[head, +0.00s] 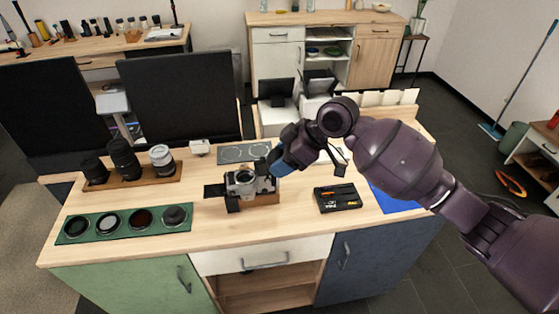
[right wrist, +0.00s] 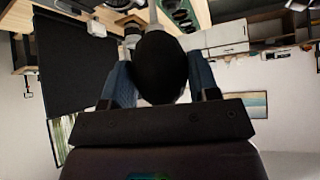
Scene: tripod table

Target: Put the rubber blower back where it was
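The rubber blower (right wrist: 160,68) is a black rounded bulb with a pale nozzle pointing away, seen in the right wrist view. It sits between the two blue fingers of my right gripper (right wrist: 160,84), which is shut on it. In the head view my right gripper (head: 278,166) hangs above the table behind and to the right of the silver and black camera (head: 241,183); the blower is mostly hidden there. A grey mat (head: 231,155) with two ring outlines lies behind the camera. My left gripper is not in view.
A green mat (head: 148,232) with several round filters lies front left. Lenses stand on a wooden tray (head: 130,182) at the left. A black and yellow box (head: 338,198) and a blue sheet (head: 393,200) lie right. Dark monitor panels (head: 178,95) rise behind the table.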

